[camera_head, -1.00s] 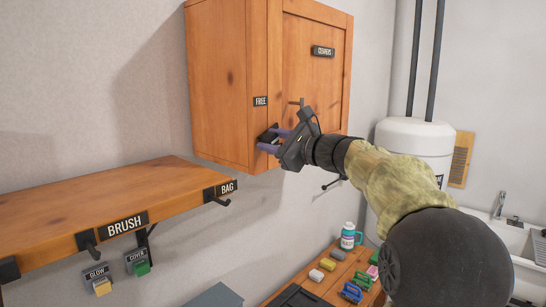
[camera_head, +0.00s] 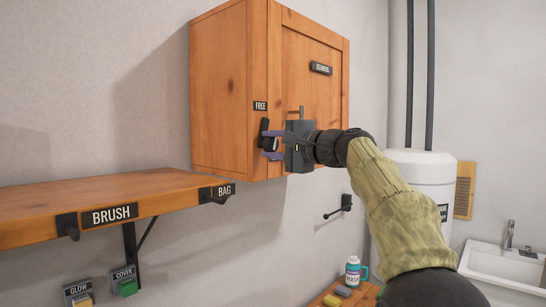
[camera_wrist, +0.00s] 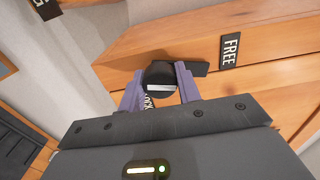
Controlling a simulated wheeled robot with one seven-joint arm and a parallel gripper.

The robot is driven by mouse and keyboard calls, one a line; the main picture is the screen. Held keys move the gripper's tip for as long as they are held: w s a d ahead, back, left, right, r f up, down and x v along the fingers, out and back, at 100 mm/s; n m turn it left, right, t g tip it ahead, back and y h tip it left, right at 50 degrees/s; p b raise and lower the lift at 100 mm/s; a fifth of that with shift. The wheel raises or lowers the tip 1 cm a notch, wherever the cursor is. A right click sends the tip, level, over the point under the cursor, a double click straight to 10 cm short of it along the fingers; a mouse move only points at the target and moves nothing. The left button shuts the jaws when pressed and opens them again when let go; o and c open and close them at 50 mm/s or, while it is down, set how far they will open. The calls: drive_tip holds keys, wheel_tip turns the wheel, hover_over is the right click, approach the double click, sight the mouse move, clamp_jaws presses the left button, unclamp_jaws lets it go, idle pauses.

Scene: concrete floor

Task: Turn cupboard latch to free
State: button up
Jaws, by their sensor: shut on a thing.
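The wooden cupboard (camera_head: 228,95) hangs on the wall, with its latch (camera_head: 264,128) on the front frame at lower left of the door. The latch is a black round knob with a dark tab; in the wrist view the knob (camera_wrist: 160,73) sits between my two purple fingers. My gripper (camera_head: 268,145) is shut on the latch knob. A second label (camera_wrist: 148,102), apparently LOCK, is partly hidden behind the fingers.
A wooden shelf (camera_head: 150,187) with BRUSH and BAG hooks stands out from the wall at left. A dark wall hook (camera_head: 345,203) is below right of the cupboard. A white tank (camera_head: 418,170) and sink (camera_head: 505,265) are at right.

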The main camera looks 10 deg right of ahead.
drive_tip(key=shift+f+n+b, duration=0.15)
drive_tip(key=shift+n+b, duration=0.65)
drive_tip(key=shift+n, duration=0.7)
drive_tip(key=o, duration=1)
drive_tip(key=shift+c, duration=0.2)
drive_tip(key=b+v, duration=0.5)
drive_tip(key=v, duration=1.2)
drive_tip(key=shift+d, duration=0.15)
